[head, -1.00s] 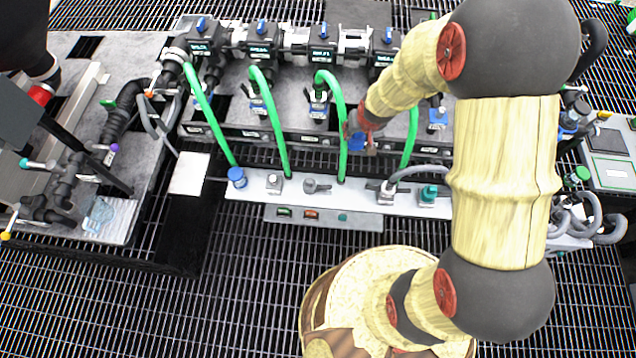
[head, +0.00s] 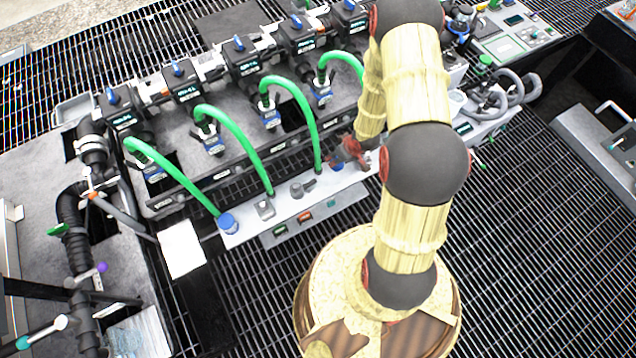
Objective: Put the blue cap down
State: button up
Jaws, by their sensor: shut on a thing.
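My gripper (head: 350,155), with reddish fingers, is low over the right part of the white port strip (head: 338,184), close to the lower end of a green hose. It is shut on the blue cap, which is hard to make out now behind the fingers and arm; blue showed at the fingertips a second ago. I cannot tell whether the cap touches the strip. Another blue cap-like piece (head: 228,222) sits at the left end of the strip, at the foot of the leftmost green hose (head: 172,172).
Several black valves with blue levers (head: 240,45) line the back of the manifold. Green hoses arch down to the strip. A pale blank plate (head: 181,249) lies left of the strip, and black pipes (head: 75,210) run further left. Dark grating (head: 545,200) is clear at right.

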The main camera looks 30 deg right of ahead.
jog(key=shift+w+a+f+n+y, duration=0.25)
jog(key=shift+w+a+f+n, duration=0.1)
jog(key=shift+f+n, duration=0.25)
jog(key=shift+w+a+f+n+y, duration=0.25)
jog(key=shift+w+a+f+n, duration=0.05)
jog(key=shift+f+n, duration=0.3)
jog(key=shift+w+a, duration=0.2)
jog(key=shift+w+a+f+n, duration=0.1)
jog(key=shift+a+f+n, duration=0.05)
jog(key=shift+n, duration=0.15)
jog(key=b, duration=0.5)
send_over(329, 177)
notch_tip(329, 177, down, 9)
jog(key=shift+a+f, duration=0.1)
jog(key=shift+f, duration=0.05)
jog(key=shift+f, duration=0.2)
jog(key=o, duration=1.2)
jog(key=shift+o, duration=0.2)
jog(key=shift+r, duration=0.1)
